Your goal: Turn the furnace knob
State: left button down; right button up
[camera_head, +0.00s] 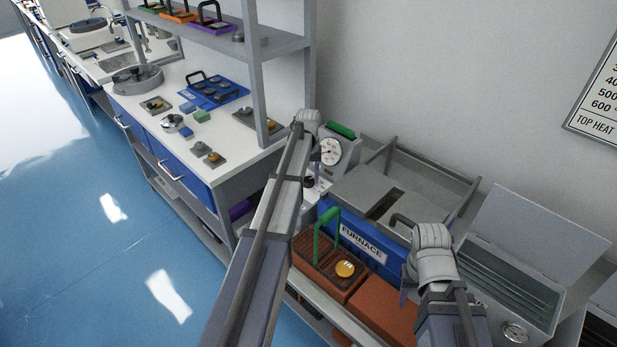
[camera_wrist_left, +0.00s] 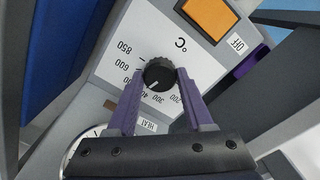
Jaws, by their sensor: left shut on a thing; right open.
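The black round furnace knob (camera_wrist_left: 159,73) sits on a pale dial panel (camera_wrist_left: 112,58) in the left wrist view. Its white mark points down-left, roughly toward the 400 figure. My left gripper (camera_wrist_left: 160,84) is shut on the knob, one purple finger on each side. In the head view my left arm reaches to the grey control box (camera_head: 345,147) beside the blue furnace (camera_head: 375,250); the arm hides much of the box's front. My right gripper (camera_head: 404,289) hangs over the furnace front, open and largely hidden by its own wrist.
An orange switch (camera_wrist_left: 208,15) and an OFF label are on the panel. A round gauge (camera_head: 330,151) is on the control box. Bricks with a green handle (camera_head: 326,222) and a brass piece (camera_head: 345,269) stand in front of the furnace. A shelved bench (camera_head: 215,150) is at left.

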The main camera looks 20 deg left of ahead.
aim_at(308, 180)
pick_arm(q)
jog(key=m, duration=0.4)
jog(key=shift+m, duration=0.3)
jog(key=m, duration=0.4)
jog(key=shift+m, duration=0.3)
jog(key=shift+c, duration=1.4)
grip_release()
pick_arm(e)
jog(key=shift+r, duration=0.1)
pick_arm(q)
notch_tip(308, 180, up, 8)
jog(key=p, duration=0.8)
jog(key=shift+f, duration=0.1)
pick_arm(e)
notch_tip(308, 180, up, 8)
